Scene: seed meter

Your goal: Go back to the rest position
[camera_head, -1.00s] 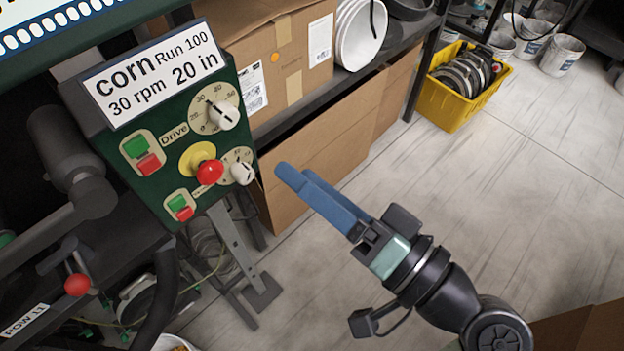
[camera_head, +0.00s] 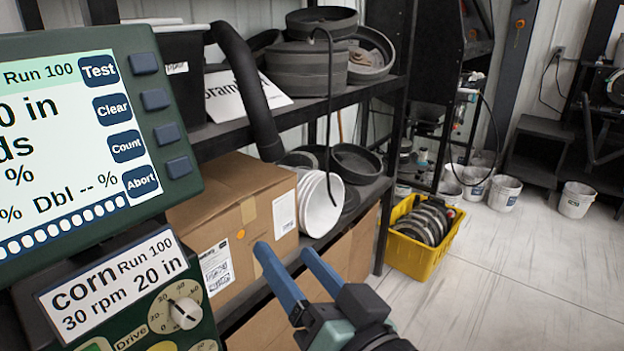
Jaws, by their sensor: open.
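My gripper (camera_head: 287,262) is at the lower middle of the head view, its two blue fingers apart with nothing between them. It points up and away, in front of the cardboard box and shelf, and I see no contact. To its left is the green control panel (camera_head: 207,330) with a dial (camera_head: 185,312) and a label (camera_head: 113,281) reading corn, Run 100, 30 rpm, 20 in. Above it is a monitor (camera_head: 70,135) showing Run 100 and the buttons Test, Clear, Count and Abort. The lower part of the panel is out of frame.
A cardboard box (camera_head: 195,207) and white bowls (camera_head: 320,205) sit on a dark shelf rack (camera_head: 232,135) behind my gripper. A yellow crate (camera_head: 413,261) holding discs stands on the floor. Several white buckets (camera_head: 576,200) stand farther back.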

